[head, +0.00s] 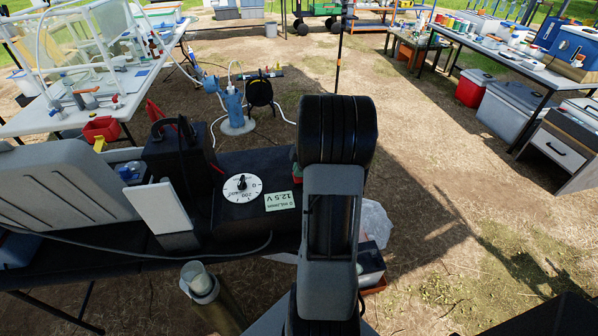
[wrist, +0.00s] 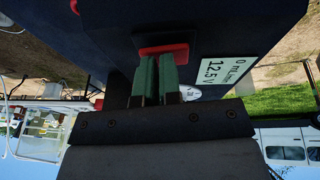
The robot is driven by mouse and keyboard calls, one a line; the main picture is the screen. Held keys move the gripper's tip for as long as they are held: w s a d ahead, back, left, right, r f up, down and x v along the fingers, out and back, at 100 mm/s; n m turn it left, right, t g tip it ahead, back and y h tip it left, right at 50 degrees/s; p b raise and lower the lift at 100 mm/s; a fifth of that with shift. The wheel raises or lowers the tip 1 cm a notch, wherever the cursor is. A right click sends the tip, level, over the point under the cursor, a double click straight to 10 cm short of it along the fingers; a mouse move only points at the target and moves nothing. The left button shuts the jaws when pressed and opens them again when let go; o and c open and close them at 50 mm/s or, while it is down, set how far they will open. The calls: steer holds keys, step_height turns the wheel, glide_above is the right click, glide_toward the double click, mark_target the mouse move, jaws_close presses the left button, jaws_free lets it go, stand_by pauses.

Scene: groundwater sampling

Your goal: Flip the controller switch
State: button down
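The controller is a black box (head: 235,212) on the dark table, with a white dial (head: 242,188) and a pale green display (head: 282,201) reading 0 mL/min and 12.5 V. In the wrist view, the controller's dark face (wrist: 110,25) fills the upper part, with the display (wrist: 228,70) at right. A red switch (wrist: 170,50) shows on that face, partly covered by my green fingertips. My gripper (wrist: 157,62) is empty, its two fingers together with a thin line between them. The tips are at the switch; I cannot tell whether they touch it. My arm largely hides this spot in the head view.
A white panel (head: 160,208) and a black case (head: 178,155) stand left of the controller, beside a grey case (head: 60,188). A cable runs along the table's front edge. A blue pump (head: 234,108) and a hose reel stand on the ground behind. Open ground lies right.

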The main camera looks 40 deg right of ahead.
steer(key=shift+w+a+r, duration=0.1)
steer(key=shift+w+r, duration=0.05)
steer(key=shift+r, duration=0.05)
steer(key=v, duration=0.1)
steer(key=p+v, duration=0.1)
steer(key=v, duration=0.1)
steer(key=p+v, duration=0.1)
steer(key=shift+w+a+r, duration=0.25)
steer(key=shift+a+r, duration=0.05)
steer(key=shift+a, duration=0.1)
steer(key=s+v, duration=0.1)
steer(key=v, duration=0.8)
steer(key=shift+s+a, duration=0.1)
steer(key=shift+s, duration=0.05)
